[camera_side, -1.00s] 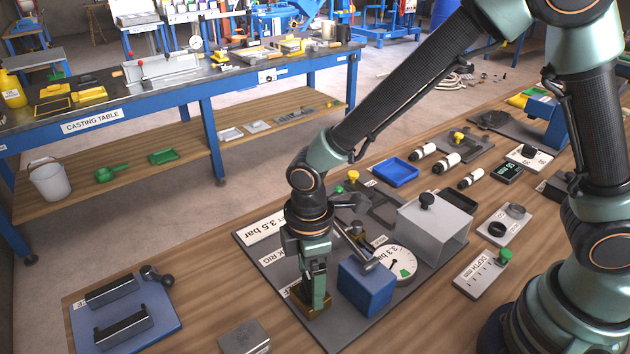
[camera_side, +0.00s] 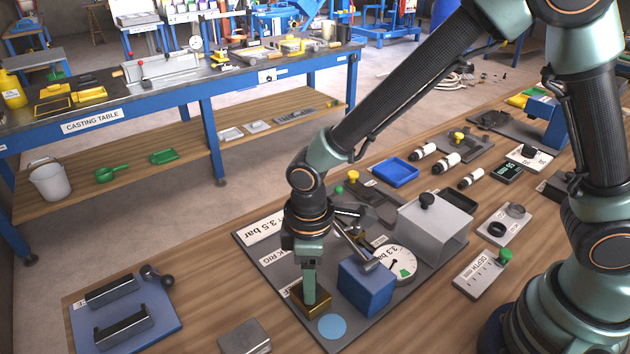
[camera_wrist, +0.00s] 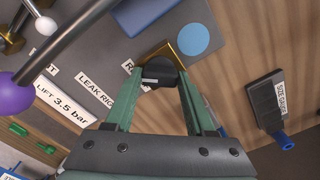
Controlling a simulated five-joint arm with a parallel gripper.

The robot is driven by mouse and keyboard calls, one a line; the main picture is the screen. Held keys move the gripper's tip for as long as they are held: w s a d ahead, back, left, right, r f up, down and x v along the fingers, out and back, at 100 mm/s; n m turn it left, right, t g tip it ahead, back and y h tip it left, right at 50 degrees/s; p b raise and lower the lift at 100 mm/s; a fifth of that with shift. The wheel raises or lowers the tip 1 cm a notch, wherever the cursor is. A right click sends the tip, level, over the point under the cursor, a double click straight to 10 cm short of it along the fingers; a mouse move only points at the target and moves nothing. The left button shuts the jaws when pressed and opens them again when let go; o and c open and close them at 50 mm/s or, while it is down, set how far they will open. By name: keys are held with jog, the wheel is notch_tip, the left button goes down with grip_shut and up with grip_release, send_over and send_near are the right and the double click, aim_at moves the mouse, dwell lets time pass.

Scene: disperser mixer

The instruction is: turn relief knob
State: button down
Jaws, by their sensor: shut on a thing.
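The relief knob (camera_wrist: 158,73) is black and round with a pale mark on its face. It sits on a brass block (camera_side: 313,297) at the near edge of the grey rig plate (camera_side: 345,334). My gripper (camera_wrist: 158,78) points down at the block and is shut on the knob, one green finger on each side in the wrist view. In the side view my gripper (camera_side: 309,292) hides the knob. A light blue disc (camera_wrist: 195,39) lies on the plate beside the block; it also shows in the side view (camera_side: 332,327).
A blue box (camera_side: 366,288) stands close to the right of the brass block, with a metal lever and a round gauge (camera_side: 401,263) behind it. A grey box (camera_side: 433,227) stands farther back. A blue fixture plate (camera_side: 165,329) and a metal block (camera_side: 244,338) are at left.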

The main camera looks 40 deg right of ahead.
jog(key=shift+c, duration=1.2)
grip_release()
jog(key=shift+r, duration=0.1)
notch_tip(320, 180, up, 12)
jog(key=s+d+r+m+t, duration=0.1)
jog(key=d+m, duration=0.4)
jog(key=d, duration=0.5)
jog(key=s+d+r+m+t, duration=0.2)
jog(key=d+r+m+t, duration=0.2)
jog(key=d, duration=0.7)
notch_tip(320, 180, up, 2)
jog(key=shift+r+m+t, duration=0.25)
jog(key=shift+m+t, duration=0.05)
jog(key=shift+m, duration=0.2)
